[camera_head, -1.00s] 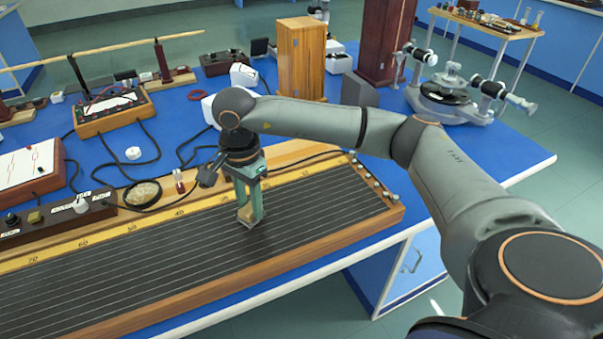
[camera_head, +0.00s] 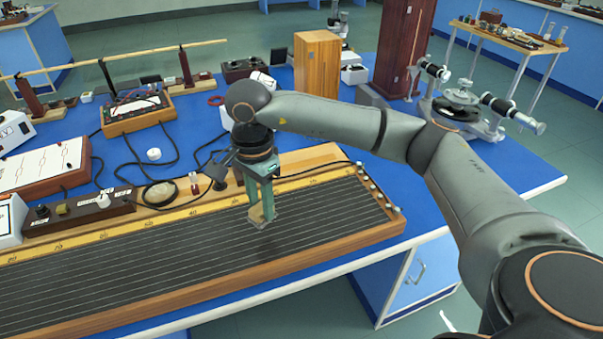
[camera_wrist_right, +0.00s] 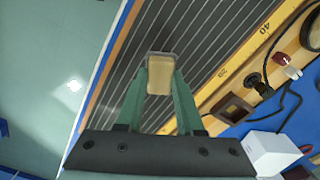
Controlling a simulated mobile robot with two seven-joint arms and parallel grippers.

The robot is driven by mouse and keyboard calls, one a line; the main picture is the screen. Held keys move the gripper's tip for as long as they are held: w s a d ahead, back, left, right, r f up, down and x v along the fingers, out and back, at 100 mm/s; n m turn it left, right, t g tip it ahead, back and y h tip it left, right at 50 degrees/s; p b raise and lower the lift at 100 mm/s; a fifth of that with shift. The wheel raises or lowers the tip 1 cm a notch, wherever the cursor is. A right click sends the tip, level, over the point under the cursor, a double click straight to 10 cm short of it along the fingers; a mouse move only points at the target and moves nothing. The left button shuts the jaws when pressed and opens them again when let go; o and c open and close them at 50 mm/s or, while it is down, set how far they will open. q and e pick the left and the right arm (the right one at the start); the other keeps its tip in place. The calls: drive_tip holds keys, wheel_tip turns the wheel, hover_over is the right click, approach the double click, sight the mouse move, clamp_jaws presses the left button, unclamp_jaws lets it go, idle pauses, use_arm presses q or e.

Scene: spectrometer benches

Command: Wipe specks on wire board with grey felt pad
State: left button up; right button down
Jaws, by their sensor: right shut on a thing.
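The wire board (camera_head: 150,265) is a long dark panel with parallel wires, a wooden frame and a yellow scale along its far side. It also shows in the right wrist view (camera_wrist_right: 120,80). My right gripper (camera_head: 262,215) is over the right half of the board, pointing down. It is shut on a pad with a tan block on top and a thin grey layer beneath (camera_wrist_right: 160,72). The pad is at the board's surface; I cannot tell whether it touches. I can make out no specks on the board. My left gripper is not in view.
A dark switch box (camera_head: 80,215) and a round coiled item (camera_head: 160,194) sit behind the board at the left. A wooden box (camera_head: 317,62) stands farther back. Black cables cross the blue bench top (camera_head: 185,135).

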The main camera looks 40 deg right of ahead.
drive_tip(key=shift+r+p, duration=0.6)
drive_tip(key=shift+r, duration=0.75)
